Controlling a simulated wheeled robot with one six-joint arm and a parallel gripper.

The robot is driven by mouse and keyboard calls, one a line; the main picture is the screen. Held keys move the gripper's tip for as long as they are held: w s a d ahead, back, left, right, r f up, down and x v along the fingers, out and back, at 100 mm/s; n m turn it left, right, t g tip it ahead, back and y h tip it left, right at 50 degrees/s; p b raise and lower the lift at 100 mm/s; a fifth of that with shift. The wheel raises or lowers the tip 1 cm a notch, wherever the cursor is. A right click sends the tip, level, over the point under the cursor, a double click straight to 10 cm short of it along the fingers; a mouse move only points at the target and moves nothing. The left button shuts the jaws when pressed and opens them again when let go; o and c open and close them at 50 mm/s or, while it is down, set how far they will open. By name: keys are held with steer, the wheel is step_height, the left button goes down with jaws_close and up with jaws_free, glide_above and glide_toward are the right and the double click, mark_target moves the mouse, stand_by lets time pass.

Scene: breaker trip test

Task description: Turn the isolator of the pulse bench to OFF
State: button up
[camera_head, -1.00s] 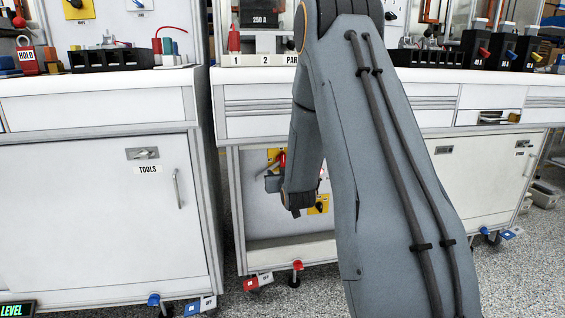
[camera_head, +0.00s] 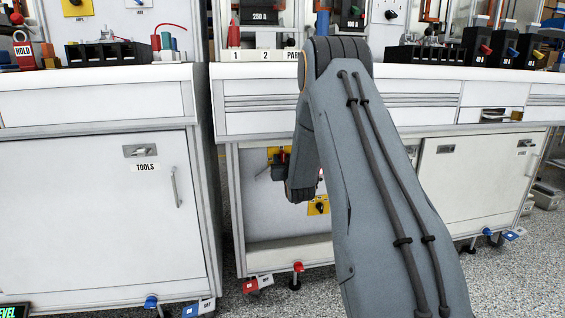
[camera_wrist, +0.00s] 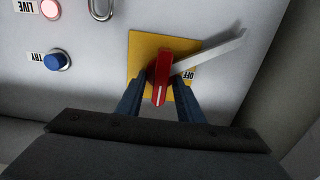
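The isolator's red handle (camera_wrist: 160,80) stands on a yellow plate (camera_wrist: 137,46) in the wrist view. It runs nearly up and down the picture, and an upside-down OFF label (camera_wrist: 189,75) is beside it on the right. My gripper (camera_wrist: 159,88) is open, with one finger on each side of the handle; small gaps show and contact cannot be made out. In the head view my gripper (camera_head: 279,170) is in the open bay under the middle bench, in front of the yellow plate (camera_head: 272,152), and mostly hides the isolator.
A grey bar (camera_wrist: 212,52) slants up right from the handle. A second yellow plate (camera_head: 318,206) is lower right in the bay. Bay walls are close by.

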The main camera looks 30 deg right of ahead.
jaws_close()
steer(key=shift+n, duration=0.3)
steer(key=n+p, duration=0.1)
steer(key=n, duration=0.1)
steer(key=shift+a+n+p, duration=0.15)
steer(key=shift+n+p, duration=0.2)
steer(key=shift+n, duration=0.05)
steer(key=n, duration=0.1)
steer(key=n+p, duration=0.1)
steer(key=n, duration=0.1)
steer(key=n+p, duration=0.1)
steer(key=n, duration=0.1)
steer(key=shift+w+a+f, duration=0.1)
steer(key=shift+a+f, duration=0.05)
steer(key=shift+a, duration=0.1)
steer(key=shift+w+a+f+n+p, duration=0.15)
steer(key=shift+n+p, duration=0.25)
steer(key=shift+n, duration=1.15)
steer(key=shift+s+f+n+p, duration=0.15)
steer(key=shift+n+p, duration=0.25)
steer(key=shift+n, duration=1.2)
steer(key=shift+w+a+f+n+p, duration=0.15)
steer(key=shift+n+p, duration=0.25)
steer(key=shift+n, duration=1.15)
steer(key=shift+d, duration=0.1)
